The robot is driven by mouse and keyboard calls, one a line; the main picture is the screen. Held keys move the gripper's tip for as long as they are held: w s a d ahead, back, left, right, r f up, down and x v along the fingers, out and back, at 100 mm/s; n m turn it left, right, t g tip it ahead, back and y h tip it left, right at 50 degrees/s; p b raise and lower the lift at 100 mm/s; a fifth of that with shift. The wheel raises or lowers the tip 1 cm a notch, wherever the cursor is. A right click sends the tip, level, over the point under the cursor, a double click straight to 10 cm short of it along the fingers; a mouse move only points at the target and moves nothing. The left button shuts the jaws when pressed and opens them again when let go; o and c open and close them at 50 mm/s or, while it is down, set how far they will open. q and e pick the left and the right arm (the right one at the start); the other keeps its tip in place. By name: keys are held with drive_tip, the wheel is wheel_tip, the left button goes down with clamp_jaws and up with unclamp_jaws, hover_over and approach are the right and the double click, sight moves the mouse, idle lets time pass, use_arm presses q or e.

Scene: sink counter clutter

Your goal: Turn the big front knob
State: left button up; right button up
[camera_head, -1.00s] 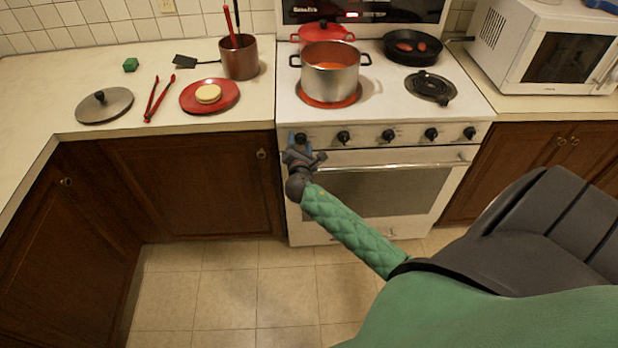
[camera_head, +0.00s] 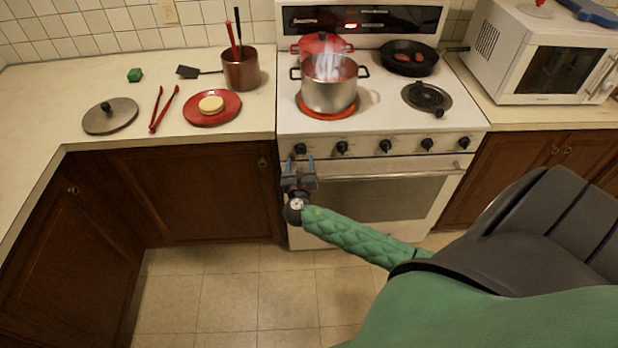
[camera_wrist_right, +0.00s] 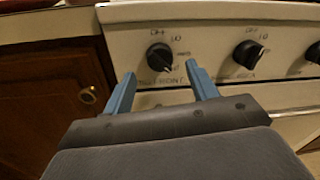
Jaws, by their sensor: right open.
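The leftmost knob (camera_head: 299,149) on the stove front is black; in the right wrist view, this knob (camera_wrist_right: 160,57) has a label below it that seems to read "FRONT". Its pointer is turned toward the lower right there. My right gripper (camera_head: 300,165) is open and empty, with its blue fingers pointing at the stove front. In the right wrist view, the two fingertips (camera_wrist_right: 161,68) lie left and right of the knob in the picture, apart from it. My left gripper is not in view.
A steel pot (camera_head: 329,92) steams on the glowing front-left burner (camera_head: 312,113). A red pot (camera_head: 322,42) and black pan (camera_head: 394,62) stand behind. More knobs (camera_head: 341,148) line up to the right. The oven handle (camera_head: 400,176) runs below.

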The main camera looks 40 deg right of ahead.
drive_tip(key=s+a+f+m+g+y, duration=0.1)
drive_tip(key=s+a+f+m+g, duration=0.1)
drive_tip(key=f, duration=0.6)
drive_tip(key=s+a+f+m+g+y+b, duration=0.1)
drive_tip(key=s+a+f+m+g, duration=0.1)
drive_tip(key=s+f+m, duration=0.3)
drive_tip(key=s+a+f+m+g+y, duration=0.2)
drive_tip(key=s+f, duration=0.4)
drive_tip(key=f, duration=0.6)
drive_tip(key=shift+s+m, duration=0.15)
drive_tip(key=shift+m, duration=0.65)
